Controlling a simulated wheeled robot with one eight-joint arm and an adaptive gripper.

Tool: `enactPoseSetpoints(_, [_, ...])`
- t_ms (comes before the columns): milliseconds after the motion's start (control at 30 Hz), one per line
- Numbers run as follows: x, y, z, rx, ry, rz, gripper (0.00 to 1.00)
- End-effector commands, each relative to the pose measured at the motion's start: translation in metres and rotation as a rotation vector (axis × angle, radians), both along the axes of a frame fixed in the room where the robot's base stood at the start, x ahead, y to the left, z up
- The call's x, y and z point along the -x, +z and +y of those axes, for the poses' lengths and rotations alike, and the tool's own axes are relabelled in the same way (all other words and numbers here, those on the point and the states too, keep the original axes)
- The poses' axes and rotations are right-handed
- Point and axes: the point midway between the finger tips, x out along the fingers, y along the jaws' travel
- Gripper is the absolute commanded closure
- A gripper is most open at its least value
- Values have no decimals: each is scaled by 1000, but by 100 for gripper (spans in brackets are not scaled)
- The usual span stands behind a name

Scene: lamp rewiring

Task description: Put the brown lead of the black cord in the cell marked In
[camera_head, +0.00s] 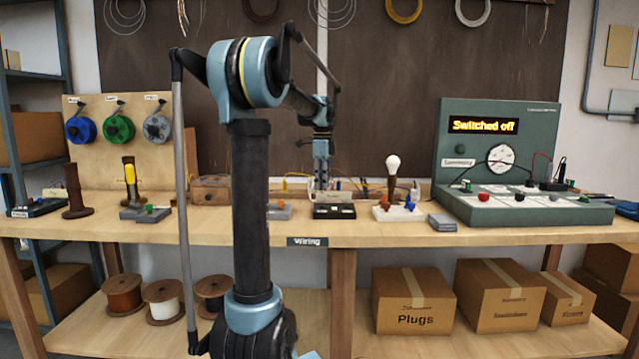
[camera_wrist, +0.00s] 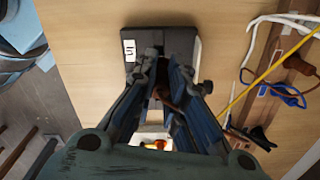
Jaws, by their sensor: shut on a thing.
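My gripper (camera_head: 321,182) points down over the workbench, just above a black terminal block (camera_head: 334,211) with pale cells on its front. In the wrist view my gripper (camera_wrist: 162,72) is closed to a narrow gap, its tips over the black block (camera_wrist: 165,38). A small white label (camera_wrist: 129,50) sits on the block's left side; its turned lettering looks like "In". A short brown piece (camera_wrist: 166,97), which looks like the brown lead, shows between the fingers. The fingers hide its end and the cells under the tips. I cannot make out the black cord's run.
Right of the block stands a white lamp base (camera_head: 398,213) with orange and blue levers and a bulb (camera_head: 393,164). A grey terminal block (camera_head: 279,210) is to the left. A yellow wire (camera_wrist: 262,75) and loose leads lie nearby. A green test panel (camera_head: 498,140) reads "Switched off".

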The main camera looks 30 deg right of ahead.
Motion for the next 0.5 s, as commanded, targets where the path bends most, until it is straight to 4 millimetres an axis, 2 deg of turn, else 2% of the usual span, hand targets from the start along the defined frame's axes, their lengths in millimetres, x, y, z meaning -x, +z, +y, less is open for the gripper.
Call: enactPoseSetpoints(500, [0,-32,0,0,0,0,100])
